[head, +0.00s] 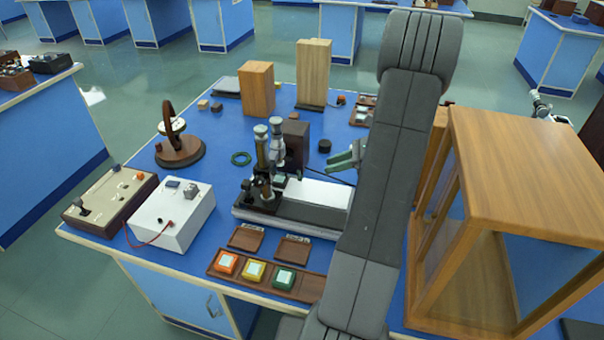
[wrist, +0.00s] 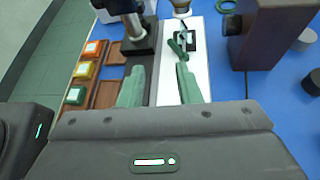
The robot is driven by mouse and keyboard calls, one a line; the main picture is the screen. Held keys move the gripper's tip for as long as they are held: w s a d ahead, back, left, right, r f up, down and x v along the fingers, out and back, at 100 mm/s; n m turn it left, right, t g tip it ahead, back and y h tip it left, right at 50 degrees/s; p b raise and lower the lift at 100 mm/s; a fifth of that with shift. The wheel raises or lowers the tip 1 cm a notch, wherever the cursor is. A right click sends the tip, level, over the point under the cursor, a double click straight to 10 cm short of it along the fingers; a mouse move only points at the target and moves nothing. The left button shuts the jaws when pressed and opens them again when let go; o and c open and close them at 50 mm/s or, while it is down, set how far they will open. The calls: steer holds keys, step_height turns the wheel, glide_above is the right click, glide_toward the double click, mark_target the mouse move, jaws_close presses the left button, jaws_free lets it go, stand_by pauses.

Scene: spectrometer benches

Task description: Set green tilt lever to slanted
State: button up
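The green tilt lever (wrist: 176,46) stands beside a small dark-framed plate on the white top of the instrument base (wrist: 196,70) in the wrist view. In the head view the lever (head: 280,182) is a small green patch by the brass and dark instrument column (head: 262,160), partly hidden. I cannot read its exact tilt. My gripper (wrist: 158,70) is open, with its two green fingers apart and nothing between them. The lever lies beyond the fingertips, ahead of the right finger. In the head view my gripper (head: 342,158) is above the right end of the white base.
A white box (head: 173,215) stands left. A dark brown block (wrist: 262,35) stands right of the base. A large wooden frame (head: 530,170) fills the right side.

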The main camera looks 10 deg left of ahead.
mark_target(300, 173)
steer(key=a+f+n+y+b, duration=0.1)
steer(key=f, duration=0.1)
steer(key=a+f+n+t+y+b, duration=0.1)
steer(key=y, duration=0.1)
steer(key=a+f+n+y+b, duration=0.1)
steer(key=a+f+b, duration=0.1)
steer(key=shift+a+f+t, duration=0.1)
steer(key=shift+f+t, duration=0.25)
steer(key=shift+t, duration=0.05)
steer(key=shift+w+a+f+n+t+y+b, duration=0.15)
steer(key=shift+a+f+n+t+y+b, duration=0.2)
steer(key=shift+n+y, duration=0.3)
steer(key=shift+a+r, duration=0.15)
steer(key=shift+a, duration=0.2)
steer(key=a+p, duration=0.1)
steer(key=a, duration=0.6)
steer(key=shift+w+p, duration=0.15)
steer(key=shift+p, duration=0.15)
steer(key=shift+d, duration=0.1)
steer(key=shift+c, duration=0.4)
jaws_close()
